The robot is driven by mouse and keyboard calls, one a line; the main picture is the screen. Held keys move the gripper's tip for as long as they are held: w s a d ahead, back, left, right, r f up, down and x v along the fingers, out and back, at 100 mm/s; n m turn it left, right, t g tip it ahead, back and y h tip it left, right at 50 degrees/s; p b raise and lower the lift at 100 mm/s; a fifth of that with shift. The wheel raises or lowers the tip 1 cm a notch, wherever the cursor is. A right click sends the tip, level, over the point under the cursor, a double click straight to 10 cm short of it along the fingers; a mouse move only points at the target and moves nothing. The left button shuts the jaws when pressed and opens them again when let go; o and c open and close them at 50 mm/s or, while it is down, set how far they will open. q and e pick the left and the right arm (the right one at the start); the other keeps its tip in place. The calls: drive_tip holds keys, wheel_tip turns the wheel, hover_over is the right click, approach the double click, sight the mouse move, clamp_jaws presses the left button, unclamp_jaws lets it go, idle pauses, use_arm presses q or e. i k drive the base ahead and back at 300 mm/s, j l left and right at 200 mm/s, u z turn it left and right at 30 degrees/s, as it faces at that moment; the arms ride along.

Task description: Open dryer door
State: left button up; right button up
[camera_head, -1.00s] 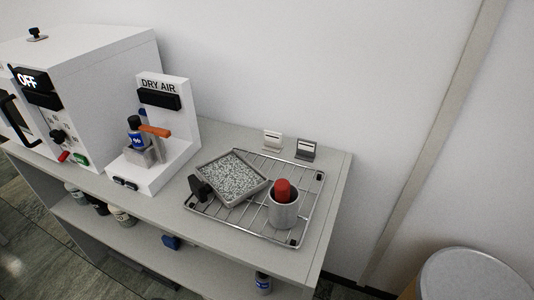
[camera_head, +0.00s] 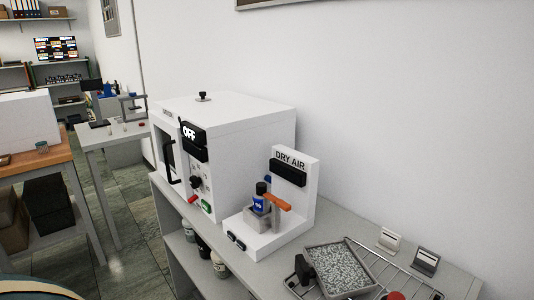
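The dryer is a white box (camera_head: 245,137) on the grey bench, with a black display reading OFF (camera_head: 193,136) on its front. Its door (camera_head: 160,143) is on the left part of the front face, seen at a steep angle, with a black vertical handle (camera_head: 169,163). The door looks closed. A black knob, a red button and a green button (camera_head: 206,206) sit below the display. Neither of my grippers is in the view.
A white DRY AIR stand (camera_head: 306,196) with a blue bottle (camera_head: 260,202) stands right of the dryer. A grey tray of granules (camera_head: 341,268) lies on a wire rack farther right. Open tiled floor (camera_head: 130,210) lies left of the bench. Other tables stand beyond.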

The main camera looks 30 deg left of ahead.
sight(179, 178)
drive_tip(key=k+j+u, duration=0.1)
drive_tip(key=j+u, duration=0.15)
drive_tip(key=u, duration=0.2)
drive_tip(key=l+u, duration=0.1)
drive_tip(key=u, duration=0.3)
drive_tip(key=l+u, duration=0.1)
drive_tip(key=u, duration=0.35)
drive_tip(key=l+u, duration=0.1)
drive_tip(key=u, duration=0.3)
drive_tip(key=i+j+z, duration=0.3)
drive_tip(key=i+j, duration=0.2)
drive_tip(key=i+j+z, duration=0.35)
drive_tip(key=j, duration=0.25)
drive_tip(key=i, duration=0.1)
